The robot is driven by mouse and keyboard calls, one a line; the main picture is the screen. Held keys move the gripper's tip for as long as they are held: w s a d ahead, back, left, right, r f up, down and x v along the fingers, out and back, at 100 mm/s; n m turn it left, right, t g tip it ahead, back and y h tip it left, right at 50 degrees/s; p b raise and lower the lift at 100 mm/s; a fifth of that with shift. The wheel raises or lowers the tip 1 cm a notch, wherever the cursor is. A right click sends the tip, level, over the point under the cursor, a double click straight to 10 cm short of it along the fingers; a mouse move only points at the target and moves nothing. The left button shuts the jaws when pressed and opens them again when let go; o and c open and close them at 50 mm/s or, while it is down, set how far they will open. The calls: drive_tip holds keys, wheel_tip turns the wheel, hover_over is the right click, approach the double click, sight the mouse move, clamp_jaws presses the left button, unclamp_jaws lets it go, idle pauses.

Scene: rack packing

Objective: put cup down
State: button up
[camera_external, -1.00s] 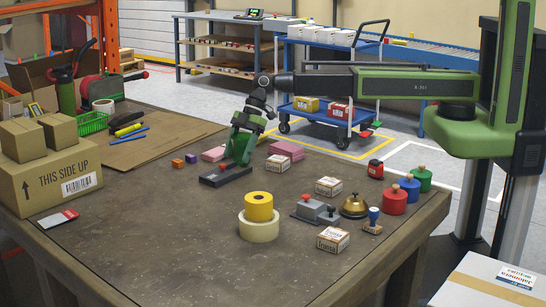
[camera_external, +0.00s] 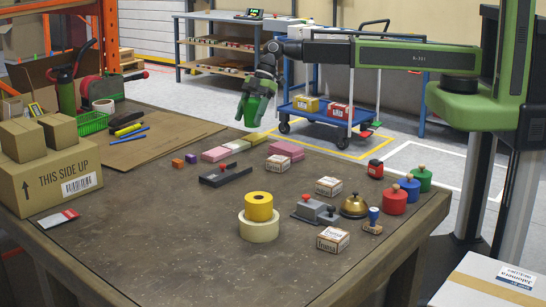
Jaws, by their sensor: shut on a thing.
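A green cup (camera_external: 252,112) hangs in the air above the far side of the workbench (camera_external: 160,230). My gripper (camera_external: 258,92) is shut on the cup's upper part from above. The cup is tilted slightly, and its lower end is clear of the bench top. The gripper's fingers partly hide the cup's upper part. A low dark rack-like piece (camera_external: 225,176) lies on the bench below and to the left of the cup.
Pink blocks (camera_external: 286,150), small boxes (camera_external: 329,187), a brass bell (camera_external: 354,206) and several knobbed weights (camera_external: 393,201) stand to the right. Tape rolls (camera_external: 259,230) stand in front. Cartons (camera_external: 55,178) fill the left. The bench's front left is clear.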

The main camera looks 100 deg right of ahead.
drive_tip(key=shift+s+d+r+p, duration=0.2)
drive_tip(key=shift+s+d+r, duration=0.15)
drive_tip(key=shift+d, duration=0.2)
drive_tip(key=shift+s+d+r+p, duration=0.2)
drive_tip(key=shift+d+r, duration=0.2)
drive_tip(key=shift+d, duration=0.15)
